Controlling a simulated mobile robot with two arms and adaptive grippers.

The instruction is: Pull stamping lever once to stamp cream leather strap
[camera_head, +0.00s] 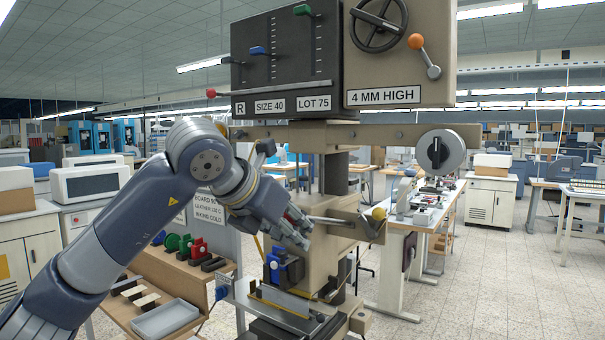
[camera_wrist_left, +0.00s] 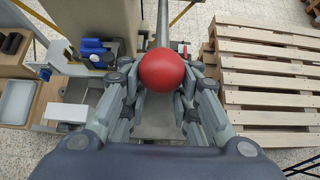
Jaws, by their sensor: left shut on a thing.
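My left gripper (camera_head: 297,230) is shut on the red ball knob (camera_wrist_left: 162,71) of the stamping lever (camera_head: 328,220). In the left wrist view the fingers of my left gripper (camera_wrist_left: 160,95) sit on both sides of the ball, and the lever's grey rod runs away behind it. In the head view the gripper mostly hides the knob, and the rod runs right to the press column. The stamping press (camera_head: 340,255) stands upright in the centre. I cannot make out the cream leather strap for certain on its bed. My right gripper is out of view.
The press has a dark panel (camera_head: 285,65) with sliders, and a lever with a yellow knob (camera_head: 379,213). A side bench holds a grey tray (camera_head: 165,319), dark and cream pieces (camera_head: 146,299) and coloured stands. Wooden pallets (camera_wrist_left: 262,80) lie at right in the wrist view.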

